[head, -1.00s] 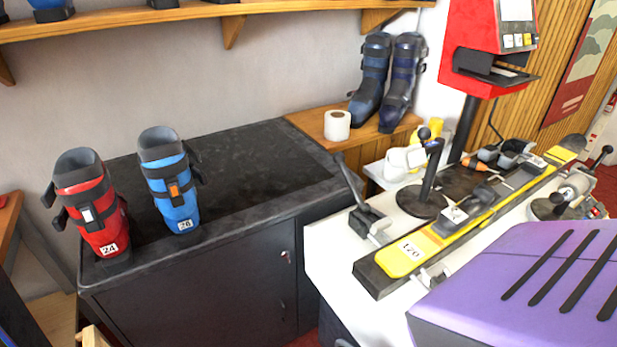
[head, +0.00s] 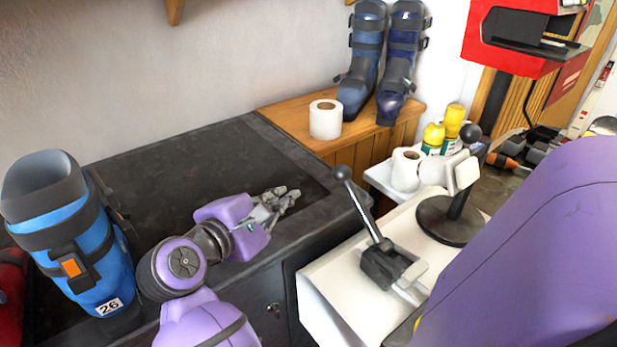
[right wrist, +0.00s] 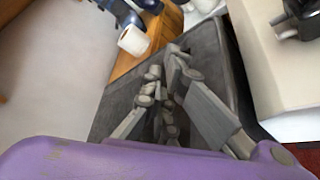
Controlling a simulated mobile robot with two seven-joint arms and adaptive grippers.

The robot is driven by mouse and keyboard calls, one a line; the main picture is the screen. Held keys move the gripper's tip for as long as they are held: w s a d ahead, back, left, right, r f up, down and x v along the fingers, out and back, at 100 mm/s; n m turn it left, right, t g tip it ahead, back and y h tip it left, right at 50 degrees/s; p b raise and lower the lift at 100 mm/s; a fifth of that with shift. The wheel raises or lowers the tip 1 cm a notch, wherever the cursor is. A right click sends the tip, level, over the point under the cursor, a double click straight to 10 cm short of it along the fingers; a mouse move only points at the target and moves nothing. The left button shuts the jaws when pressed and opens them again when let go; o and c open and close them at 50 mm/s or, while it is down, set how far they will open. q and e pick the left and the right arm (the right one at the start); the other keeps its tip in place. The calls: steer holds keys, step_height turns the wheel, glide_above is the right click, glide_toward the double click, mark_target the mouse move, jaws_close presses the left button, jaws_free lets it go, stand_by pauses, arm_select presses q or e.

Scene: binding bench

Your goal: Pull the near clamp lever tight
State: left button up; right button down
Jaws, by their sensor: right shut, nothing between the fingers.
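The near clamp has a dark base (head: 385,265) on the left end of the white bench. Its lever (head: 360,210) is a thin rod with a black ball knob, standing up and tilted to the left. Part of the dark clamp body (right wrist: 300,20) shows at the upper right of the right wrist view. My right gripper (head: 288,197) is shut and empty above the black bench, left of the lever and apart from it. It also shows in the right wrist view (right wrist: 168,66). My left gripper is not in view.
A blue boot (head: 70,235) stands on the black bench (head: 200,165) at left. A paper roll (head: 325,120) and two boots sit on the wooden shelf behind. A post on a round base (head: 450,220) stands right of the lever.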

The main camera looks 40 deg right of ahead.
steer(key=p+x, duration=0.2)
steer(key=x, duration=0.8)
steer(key=shift+s+d+r+p, duration=0.1)
steer(key=shift+r+p, duration=0.1)
steer(key=shift+p, duration=0.15)
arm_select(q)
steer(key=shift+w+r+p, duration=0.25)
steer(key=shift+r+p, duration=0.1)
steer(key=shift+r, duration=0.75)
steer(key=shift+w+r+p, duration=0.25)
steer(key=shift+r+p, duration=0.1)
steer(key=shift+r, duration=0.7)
arm_select(e)
steer(key=shift+s+r, duration=0.4)
steer(key=shift+s, duration=0.4)
steer(key=shift+s+r, duration=0.45)
steer(key=shift+s, duration=0.35)
